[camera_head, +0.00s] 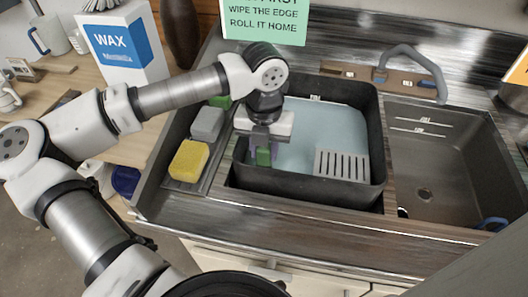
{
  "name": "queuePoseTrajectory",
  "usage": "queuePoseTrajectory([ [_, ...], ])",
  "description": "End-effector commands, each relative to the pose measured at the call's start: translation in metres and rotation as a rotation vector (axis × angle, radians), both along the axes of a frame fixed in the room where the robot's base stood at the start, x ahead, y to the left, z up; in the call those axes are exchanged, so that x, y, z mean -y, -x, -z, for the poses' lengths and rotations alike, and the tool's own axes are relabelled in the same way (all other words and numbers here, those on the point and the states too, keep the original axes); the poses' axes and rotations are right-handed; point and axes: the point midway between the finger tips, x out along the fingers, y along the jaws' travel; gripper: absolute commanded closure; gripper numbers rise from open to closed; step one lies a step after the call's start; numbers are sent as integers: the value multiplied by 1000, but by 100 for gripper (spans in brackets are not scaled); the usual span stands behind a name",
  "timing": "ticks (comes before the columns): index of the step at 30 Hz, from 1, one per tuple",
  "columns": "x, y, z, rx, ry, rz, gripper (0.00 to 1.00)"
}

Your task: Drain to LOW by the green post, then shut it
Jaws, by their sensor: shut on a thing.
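A dark rectangular tub (372,120) sits in the left of the sink area, holding pale blue liquid (325,125). A green post (263,157) stands at the tub's left front part. My gripper (263,150) reaches down into the tub and is shut on the green post from above. The post's lower part and any drain opening are hidden. A small white mark (315,98) shows on the tub's back inner wall, too small to read. The liquid surface lies below the rim.
A grey slotted plate (342,165) sits in the tub's front right. Yellow (188,160) and grey (207,123) sponges lie left. A faucet (420,62) arches behind.

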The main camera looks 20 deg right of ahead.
Motion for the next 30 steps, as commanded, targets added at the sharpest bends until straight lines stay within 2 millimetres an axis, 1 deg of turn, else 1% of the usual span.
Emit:
queuePoseTrajectory([
  [1,1,-1,-3,5,5,-1,100],
  [3,1,-2,-4,6,5,-1,100],
  [4,1,-2,-4,6,5,-1,67],
  [8,1,-1,-3,5,5,-1,50],
  [9,1,-1,-3,4,4,0,49],
  [16,1,-1,-2,4,4,0,49],
  [20,1,-2,-9,6,4,-1,49],
  [23,1,-2,-23,8,3,-2,49],
  [26,1,-3,-44,10,3,-2,49],
  [30,1,-3,-77,9,3,-3,49],
])
